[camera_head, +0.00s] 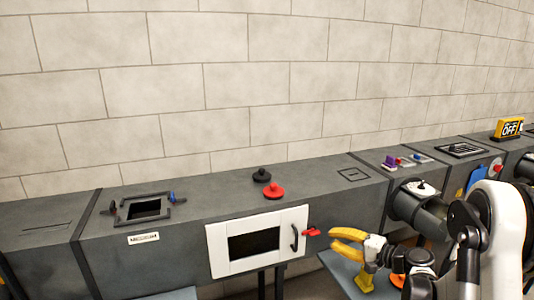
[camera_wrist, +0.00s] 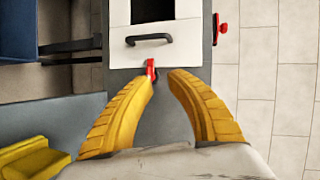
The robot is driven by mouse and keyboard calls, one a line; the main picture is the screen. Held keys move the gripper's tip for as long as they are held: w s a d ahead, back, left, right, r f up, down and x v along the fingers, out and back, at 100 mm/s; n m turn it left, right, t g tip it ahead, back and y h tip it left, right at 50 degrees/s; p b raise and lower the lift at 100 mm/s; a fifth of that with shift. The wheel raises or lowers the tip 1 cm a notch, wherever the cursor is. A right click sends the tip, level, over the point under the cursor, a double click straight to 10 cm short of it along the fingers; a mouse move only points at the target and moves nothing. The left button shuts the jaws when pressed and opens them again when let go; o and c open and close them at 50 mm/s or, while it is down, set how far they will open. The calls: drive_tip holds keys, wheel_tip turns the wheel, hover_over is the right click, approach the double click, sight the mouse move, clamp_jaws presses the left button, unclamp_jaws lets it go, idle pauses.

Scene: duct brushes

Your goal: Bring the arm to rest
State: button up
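My gripper (camera_head: 338,242) has yellow fingers and is in front of the duct, to the right of the white access door (camera_head: 218,246). In the wrist view, the fingertips (camera_wrist: 161,77) are apart with nothing clearly held between them. A small red latch (camera_head: 311,232) sits at the door's right side. In the wrist view the red latch (camera_wrist: 151,68) shows just beyond the left fingertip; I cannot tell whether they touch. The door, with its black handle (camera_head: 294,238), appears flush with the duct front.
The grey duct (camera_head: 330,192) runs along the block wall. A red knob (camera_head: 274,192) and a black knob (camera_head: 261,175) stand on top. A framed opening (camera_head: 147,208) is at left. A blue surface (camera_head: 345,272) with yellow and orange items lies below my gripper. An OFF sign (camera_head: 509,128) stands far right.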

drive_tip(key=s+a+r+n+g+h, duration=0.4)
drive_tip(key=s+a+r, duration=0.4)
drive_tip(key=s, duration=0.4)
drive_tip(key=s+d+n+h, duration=0.1)
drive_tip(key=s+n+h, duration=0.1)
drive_tip(key=s, duration=0.8)
drive_tip(key=s+d+r+n+h, duration=0.1)
drive_tip(key=s+h, duration=0.3)
drive_tip(key=s, duration=0.7)
drive_tip(key=shift+d+n, duration=0.75)
drive_tip(key=shift+n, duration=0.05)
drive_tip(key=shift+s, duration=0.1)
